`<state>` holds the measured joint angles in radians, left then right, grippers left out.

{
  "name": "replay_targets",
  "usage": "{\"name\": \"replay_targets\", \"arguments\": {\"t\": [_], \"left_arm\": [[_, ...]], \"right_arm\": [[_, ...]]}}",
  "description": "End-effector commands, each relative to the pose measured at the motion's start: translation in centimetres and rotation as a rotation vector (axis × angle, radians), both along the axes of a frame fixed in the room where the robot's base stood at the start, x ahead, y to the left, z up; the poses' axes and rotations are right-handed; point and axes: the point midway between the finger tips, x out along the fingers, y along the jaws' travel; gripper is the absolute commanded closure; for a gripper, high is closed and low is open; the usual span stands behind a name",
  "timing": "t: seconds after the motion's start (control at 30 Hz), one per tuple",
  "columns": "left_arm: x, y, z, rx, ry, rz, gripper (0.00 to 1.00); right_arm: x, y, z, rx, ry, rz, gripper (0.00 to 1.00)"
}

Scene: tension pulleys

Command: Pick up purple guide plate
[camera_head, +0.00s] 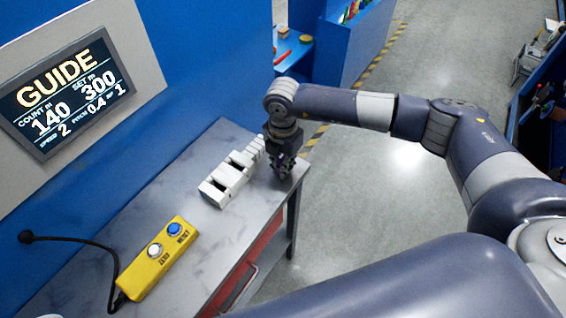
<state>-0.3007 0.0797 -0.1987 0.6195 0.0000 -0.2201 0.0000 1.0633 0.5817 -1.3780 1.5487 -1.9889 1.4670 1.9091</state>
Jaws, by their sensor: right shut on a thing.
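My right gripper (282,173) points down over the far right end of the grey workbench (195,215), close to the bench edge. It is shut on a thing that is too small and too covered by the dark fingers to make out. I cannot pick out a purple guide plate for certain. A white slotted block (225,183) lies on the bench just left of the gripper, with a row of small white ridges (254,151) at its far end. My left gripper is not in view.
A yellow box (155,262) with a white and a blue button stands on the near bench, with a black cable. A screen (68,95) reading GUIDE is on the wall behind. A blue cabinet (350,50) stands beyond. The floor right of the bench is clear.

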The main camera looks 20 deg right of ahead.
Motion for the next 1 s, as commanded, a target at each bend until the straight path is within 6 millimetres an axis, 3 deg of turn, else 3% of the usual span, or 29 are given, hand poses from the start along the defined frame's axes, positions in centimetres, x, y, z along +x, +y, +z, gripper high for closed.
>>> {"name": "replay_targets", "arguments": {"t": [0.27, 0.5, 1.0], "left_arm": [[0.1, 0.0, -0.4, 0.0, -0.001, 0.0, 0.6], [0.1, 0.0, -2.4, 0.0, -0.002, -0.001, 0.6], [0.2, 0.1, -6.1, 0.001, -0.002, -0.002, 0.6]], "right_arm": [[0.1, 0.0, 0.5, 0.0, -0.002, 0.0, 1.0], [0.0, -0.1, 3.4, 0.001, -0.004, 0.001, 1.0], [-9.3, -8.1, 4.3, -0.002, -0.001, -0.002, 1.0]]}}
